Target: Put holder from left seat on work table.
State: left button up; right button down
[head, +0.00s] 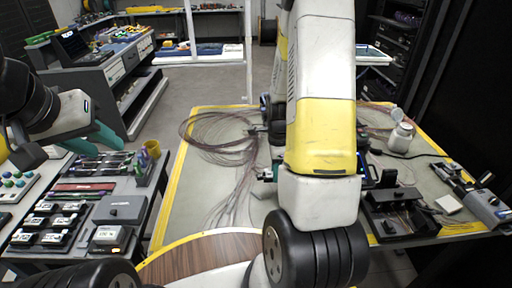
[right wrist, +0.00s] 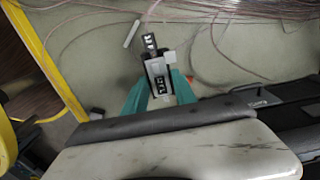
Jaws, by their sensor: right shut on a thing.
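In the right wrist view, my right gripper (right wrist: 160,88) has its teal fingers shut on a small black and white holder (right wrist: 157,72), which sits between the fingertips over the grey work table (right wrist: 225,55). Whether the holder touches the table is unclear. In the head view, my right arm hides most of that gripper and the holder; only a bit of teal shows beside the arm. The work table (head: 200,190) has a yellow border. A black splicer-like device (head: 395,212) stands on its right; I cannot make out a left seat. My left gripper (head: 95,137) is over the left bench, apparently empty.
Loose fibre coils (head: 215,135) lie on the work table, with strands near the holder. A white-capped jar (head: 401,138) and a tool (head: 482,203) stand at the right. The table's left strip is clear.

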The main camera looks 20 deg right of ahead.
send_over(269, 166)
jog(key=shift+f, duration=0.55)
jog(key=shift+w+f, duration=0.1)
jog(key=shift+f, duration=1.65)
jog(key=shift+f, duration=0.15)
jog(key=c, duration=1)
grip_release()
